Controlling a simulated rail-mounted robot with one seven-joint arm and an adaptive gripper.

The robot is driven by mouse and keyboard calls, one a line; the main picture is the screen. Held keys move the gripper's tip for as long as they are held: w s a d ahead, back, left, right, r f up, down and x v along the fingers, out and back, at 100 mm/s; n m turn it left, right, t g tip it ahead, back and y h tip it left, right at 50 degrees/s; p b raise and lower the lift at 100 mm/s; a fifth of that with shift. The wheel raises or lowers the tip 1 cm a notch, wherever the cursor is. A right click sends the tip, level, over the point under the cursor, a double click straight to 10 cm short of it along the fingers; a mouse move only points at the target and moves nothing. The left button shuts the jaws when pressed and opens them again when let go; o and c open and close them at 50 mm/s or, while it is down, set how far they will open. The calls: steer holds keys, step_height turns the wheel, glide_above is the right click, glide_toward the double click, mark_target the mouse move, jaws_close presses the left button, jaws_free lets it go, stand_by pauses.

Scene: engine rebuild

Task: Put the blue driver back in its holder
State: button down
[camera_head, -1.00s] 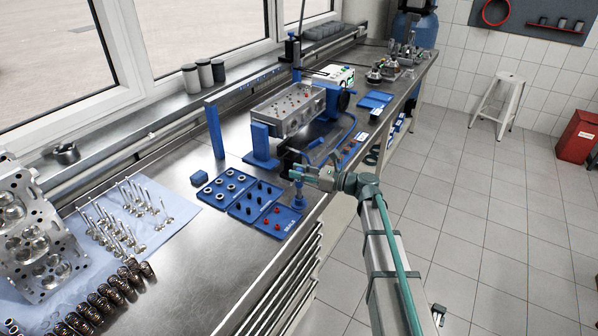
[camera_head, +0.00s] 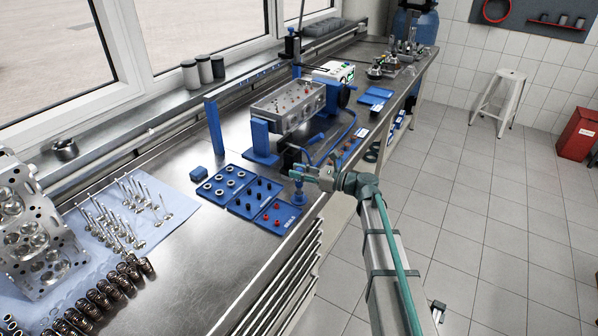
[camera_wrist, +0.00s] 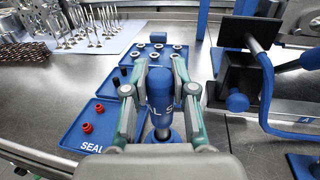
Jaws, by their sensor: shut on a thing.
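My gripper (camera_wrist: 160,95) is shut on the blue driver (camera_wrist: 160,88), its fingers on both sides of the blue handle. The driver's grey shaft (camera_wrist: 162,123) points down from the handle. Below it a blue round piece (camera_wrist: 159,138) shows at the corner of the blue seals tray; it may be the holder or the driver's foot. I cannot tell whether the shaft is inside or only over it. In the head view my gripper (camera_head: 309,175) is above this blue piece, near the bench's front edge, and the fingers mostly hide the handle.
The blue parts tray (camera_head: 276,217) with red seals, black pieces and rings lies to the left. A blue stand holds a cylinder head (camera_head: 287,104) behind, with a curved blue tube (camera_wrist: 266,82) close to my gripper's right. Valves and springs lie further left.

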steer(key=shift+f, duration=0.3)
steer(key=c, duration=0.9)
jaws_free()
steer(key=shift+o, duration=0.2)
steer(key=shift+d, duration=0.1)
steer(key=v, duration=1.1)
steer(key=shift+s+d, duration=0.15)
steer(key=shift+d, duration=0.25)
